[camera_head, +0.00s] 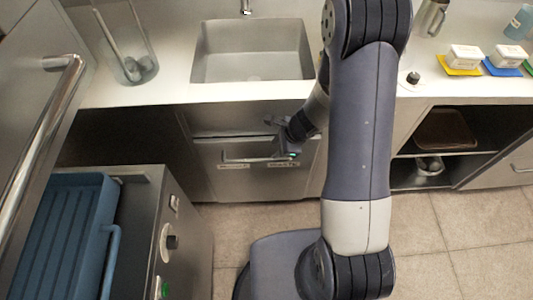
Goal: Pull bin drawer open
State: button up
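The bin drawer (250,180) is a metal front under the sink, with a horizontal bar handle (243,157) near its top and small labels below the bar. It looks closed, flush with the cabinet. My gripper (287,151) is at the right end of the handle, at the drawer's upper right. Its fingers are small and dark here, so I cannot tell whether they are around the bar or only beside it. My arm covers part of the area right of the drawer.
A sink (252,52) is set in the counter above. At lower left stands a metal unit holding a blue tray (62,240). A glass container (128,45) with utensils is on the counter. Open shelves (440,150) are at right. The tiled floor (450,240) is clear at lower right.

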aim_at(263, 159)
jog(key=b+x, duration=0.2)
jog(key=x, duration=0.7)
jog(key=shift+a+f, duration=0.2)
jog(key=shift+f, duration=0.15)
jog(key=shift+c, duration=0.4)
grip_shut()
